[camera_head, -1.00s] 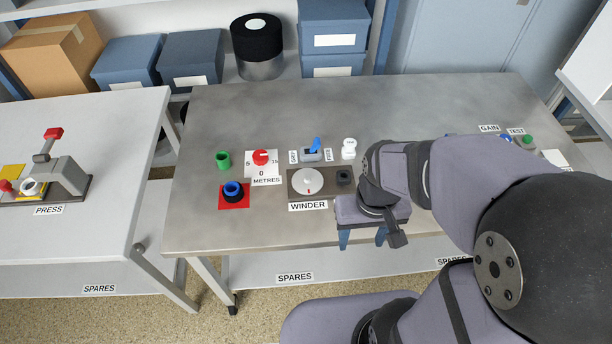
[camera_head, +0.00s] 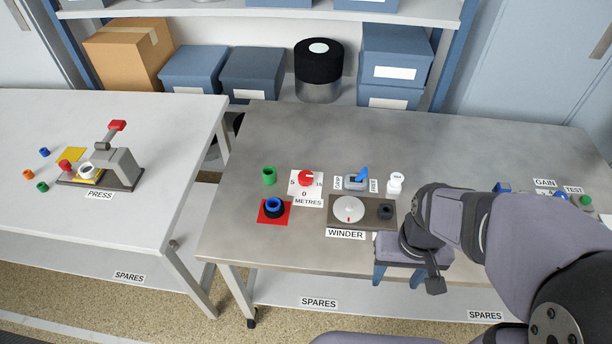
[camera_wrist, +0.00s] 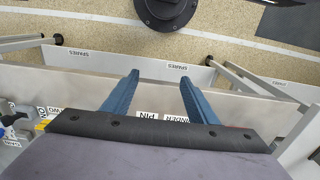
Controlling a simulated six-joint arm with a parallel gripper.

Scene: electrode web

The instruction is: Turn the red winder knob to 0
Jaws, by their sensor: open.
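The red winder knob (camera_head: 306,177) sits on a white card marked 5 at left, 15 at right, 0 at the bottom, with a METRES label below. A pale mark on the knob appears to point right, toward 15; the top of the card is hidden by the knob. My gripper (camera_head: 396,276) is open and empty at the front edge of the bench, to the right of and nearer than the knob, well apart from it. In the wrist view its two blue fingers (camera_wrist: 160,80) are spread, with floor and bench edge behind; the knob is not seen there.
The WINDER plate with a white disc (camera_head: 349,208) lies between knob and gripper. A blue lever (camera_head: 360,175) and a white pot (camera_head: 395,183) stand right of the knob. The bench behind is clear.

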